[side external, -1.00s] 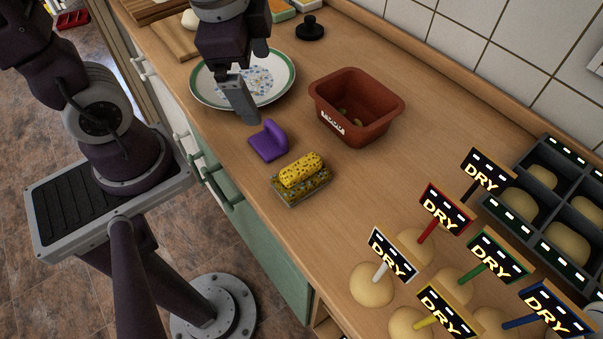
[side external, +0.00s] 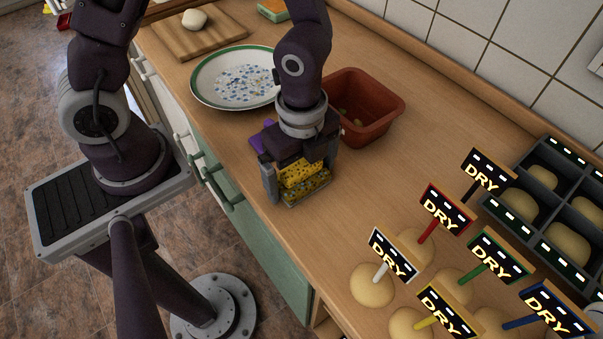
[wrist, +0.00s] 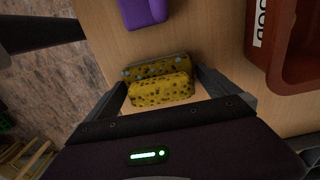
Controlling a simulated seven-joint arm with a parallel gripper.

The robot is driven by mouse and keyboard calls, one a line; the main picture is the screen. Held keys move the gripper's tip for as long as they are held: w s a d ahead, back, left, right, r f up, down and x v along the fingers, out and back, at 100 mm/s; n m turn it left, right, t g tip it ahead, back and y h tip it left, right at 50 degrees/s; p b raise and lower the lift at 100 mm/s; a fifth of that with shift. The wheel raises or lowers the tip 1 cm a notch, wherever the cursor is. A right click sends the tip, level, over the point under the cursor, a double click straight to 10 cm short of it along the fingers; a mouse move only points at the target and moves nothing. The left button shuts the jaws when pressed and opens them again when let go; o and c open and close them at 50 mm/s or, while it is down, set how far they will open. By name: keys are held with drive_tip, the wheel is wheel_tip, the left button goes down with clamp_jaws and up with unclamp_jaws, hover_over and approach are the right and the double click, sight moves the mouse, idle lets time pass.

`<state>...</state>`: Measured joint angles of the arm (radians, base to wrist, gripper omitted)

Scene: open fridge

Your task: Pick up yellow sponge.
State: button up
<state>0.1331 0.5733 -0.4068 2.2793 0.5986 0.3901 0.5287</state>
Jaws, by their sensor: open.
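The yellow sponge (side external: 301,174) is bright with dark speckles. It rests on or against a darker speckled block (side external: 308,192), and the two also show in the wrist view as the yellow sponge (wrist: 160,91) and the darker block (wrist: 156,67). My gripper (side external: 299,180) is open and points down over them, partly hiding them in the side view. In the wrist view, one finger is on each side of the pair, and the yellow sponge lies between them. I cannot tell whether either finger touches it.
A purple object (wrist: 143,12) lies close by, mostly hidden behind my gripper in the side view. A red-brown bin (side external: 373,103) stands to the right. A green-rimmed plate (side external: 206,87) is behind. Dough balls with DRY signs (side external: 392,254) stand at front right.

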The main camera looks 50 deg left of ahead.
sight(301, 165)
drive_tip(key=c, duration=1.3)
wheel_tip(301, 165, up, 10)
drive_tip(key=shift+r, duration=0.1)
drive_tip(key=shift+c, duration=0.2)
